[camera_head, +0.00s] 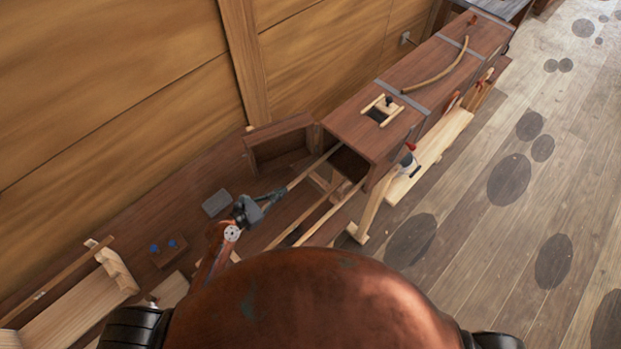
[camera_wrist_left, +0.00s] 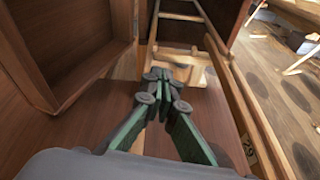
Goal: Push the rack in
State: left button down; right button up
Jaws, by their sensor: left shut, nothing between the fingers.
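The rack (camera_head: 333,210) is a pale wooden ladder-like frame with long rails and cross rungs. It sticks out of the dark open end of a long brown wooden box (camera_head: 375,142) and slopes down to the lower left. In the left wrist view the rack (camera_wrist_left: 181,17) runs away into the box opening. My left gripper (camera_head: 264,199) is at the rack's outer part, near the left rail. In the wrist view its fingertips (camera_wrist_left: 162,84) are together with nothing between them, in front of a rung. I cannot tell whether they touch it. My right gripper is not in view.
An open brown wooden frame, perhaps the box's door (camera_head: 281,143), stands left of the opening. A grey block (camera_head: 216,203) and a small brown block with blue parts (camera_head: 168,252) lie at the left. A curved wooden strip (camera_head: 440,69) lies on the box. Floor at right is open.

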pick_arm(q)
jog(key=s+f+n, duration=0.2)
jog(key=b, duration=0.7)
send_near(312, 178)
jog(key=x, duration=0.5)
jog(key=shift+f, duration=0.2)
jog(key=shift+w+d+r+b, duration=0.1)
jog(key=shift+w+d+b, duration=0.3)
jog(key=shift+w+d, duration=0.1)
jog(key=shift+w+r, duration=0.1)
jog(key=shift+w, duration=0.05)
